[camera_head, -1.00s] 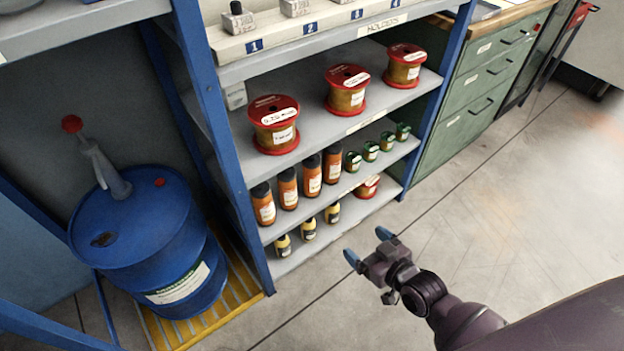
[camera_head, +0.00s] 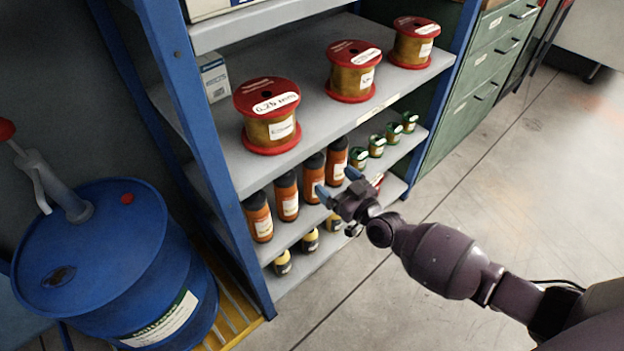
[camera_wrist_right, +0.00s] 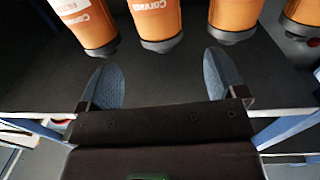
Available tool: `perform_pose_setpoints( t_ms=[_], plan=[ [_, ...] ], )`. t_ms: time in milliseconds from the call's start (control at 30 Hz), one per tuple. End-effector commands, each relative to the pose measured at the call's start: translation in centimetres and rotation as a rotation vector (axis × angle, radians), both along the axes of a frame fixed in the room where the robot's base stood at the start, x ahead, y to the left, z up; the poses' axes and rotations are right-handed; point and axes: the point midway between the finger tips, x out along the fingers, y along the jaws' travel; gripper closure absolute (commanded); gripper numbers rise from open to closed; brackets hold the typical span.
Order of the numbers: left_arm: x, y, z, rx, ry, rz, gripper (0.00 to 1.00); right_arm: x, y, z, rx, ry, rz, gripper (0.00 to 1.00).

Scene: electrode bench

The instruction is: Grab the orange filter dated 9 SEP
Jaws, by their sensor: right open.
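Several orange filters with dark caps and white labels stand in a row on a shelf of the rack in the head view: the leftmost (camera_head: 258,217), a second (camera_head: 287,195), a third (camera_head: 313,172) and the rightmost (camera_head: 337,157). Their dates are too small to read. My right gripper (camera_head: 338,183) is open and empty in front of the two right filters. In the right wrist view the open fingers (camera_wrist_right: 160,64) point at the row, with one orange filter (camera_wrist_right: 157,22) roughly in line with the gap, apart from them. My left gripper is not in view.
Red and copper spools (camera_head: 268,118) stand on the shelf above. Small green-topped items (camera_head: 376,145) stand right of the filters, yellow ones (camera_head: 282,263) below. A blue drum (camera_head: 115,260) is left of the blue rack post (camera_head: 200,130). The floor (camera_head: 480,200) at right is clear.

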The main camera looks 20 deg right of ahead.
Motion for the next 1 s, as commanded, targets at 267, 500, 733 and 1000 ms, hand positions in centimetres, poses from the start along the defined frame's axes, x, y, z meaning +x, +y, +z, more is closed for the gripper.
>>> perform_pose_setpoints(
  t_ms=[267,500,733,1000],
  plan=[
    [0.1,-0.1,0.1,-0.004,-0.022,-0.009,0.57,3.1,1.0,-0.3,0.000,0.003,0.000,0.10],
    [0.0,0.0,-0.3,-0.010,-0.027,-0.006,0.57,4.3,1.3,-0.5,0.001,0.004,0.001,0.10],
    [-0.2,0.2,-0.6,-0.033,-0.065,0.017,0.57,6.8,2.0,-1.3,0.001,0.009,0.001,0.10],
    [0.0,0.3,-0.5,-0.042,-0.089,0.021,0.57,8.6,2.4,-0.7,0.000,0.003,0.001,0.10]
  ],
)
